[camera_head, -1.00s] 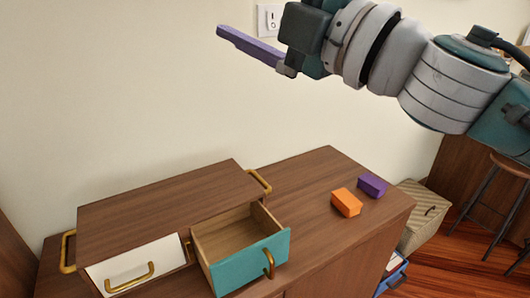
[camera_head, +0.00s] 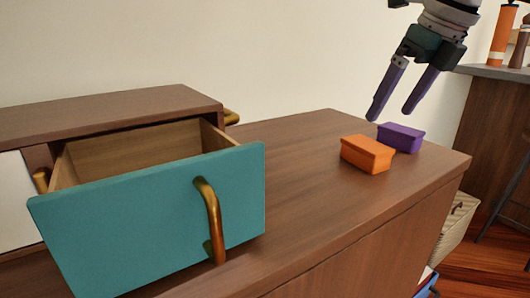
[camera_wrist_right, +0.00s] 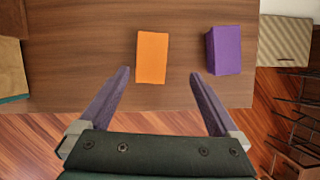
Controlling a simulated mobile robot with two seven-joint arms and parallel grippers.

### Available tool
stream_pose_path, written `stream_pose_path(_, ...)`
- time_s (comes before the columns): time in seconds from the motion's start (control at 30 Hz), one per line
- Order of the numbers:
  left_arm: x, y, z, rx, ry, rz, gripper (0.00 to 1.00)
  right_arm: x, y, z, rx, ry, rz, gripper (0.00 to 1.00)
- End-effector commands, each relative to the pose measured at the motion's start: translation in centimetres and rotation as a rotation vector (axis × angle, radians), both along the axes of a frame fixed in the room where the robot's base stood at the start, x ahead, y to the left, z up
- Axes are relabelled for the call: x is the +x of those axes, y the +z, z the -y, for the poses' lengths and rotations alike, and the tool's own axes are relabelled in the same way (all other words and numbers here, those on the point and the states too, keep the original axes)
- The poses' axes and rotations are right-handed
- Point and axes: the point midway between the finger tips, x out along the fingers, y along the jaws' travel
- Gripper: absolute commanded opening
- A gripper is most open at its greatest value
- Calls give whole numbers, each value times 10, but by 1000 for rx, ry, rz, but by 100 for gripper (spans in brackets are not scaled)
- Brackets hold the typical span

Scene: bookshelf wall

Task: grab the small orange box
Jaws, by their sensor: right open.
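The small orange box (camera_head: 367,154) sits on the brown wooden cabinet top, right of the open drawer. It also shows in the right wrist view (camera_wrist_right: 152,57), ahead of and between the fingertips. My right gripper (camera_head: 390,115) is open and empty, pointing down above and behind the orange box, apart from it. Its purple fingers also show in the right wrist view (camera_wrist_right: 159,73). A purple box (camera_head: 400,138) stands close behind and to the right of the orange one; the wrist view shows it beyond the right finger (camera_wrist_right: 224,50). My left gripper is not in view.
A teal-fronted drawer (camera_head: 130,226) with a brass handle (camera_head: 211,220) stands open at the left. The cabinet top (camera_head: 300,205) is clear in front of the orange box. A striped storage box (camera_head: 455,226) is on the floor at the right.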

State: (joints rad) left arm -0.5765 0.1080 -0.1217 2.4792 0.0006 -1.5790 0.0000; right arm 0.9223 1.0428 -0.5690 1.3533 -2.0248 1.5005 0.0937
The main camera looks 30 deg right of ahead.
Motion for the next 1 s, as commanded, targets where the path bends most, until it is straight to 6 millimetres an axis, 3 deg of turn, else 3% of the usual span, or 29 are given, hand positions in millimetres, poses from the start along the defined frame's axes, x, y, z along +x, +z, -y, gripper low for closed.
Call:
stream_pose_path(0.1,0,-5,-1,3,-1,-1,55,7,-20,-1,2,2,-5,98)
stream_pose_path(0.37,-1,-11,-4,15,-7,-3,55,17,-45,-3,4,4,-4,98)
stream_pose_path(0.6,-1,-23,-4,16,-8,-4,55,31,-79,-8,5,3,-2,98)
stream_pose_path(0.93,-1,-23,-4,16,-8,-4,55,35,-84,-7,1,5,0,98)
stream_pose_path(1.0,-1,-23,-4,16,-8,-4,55,35,-84,-7,2,5,0,90)
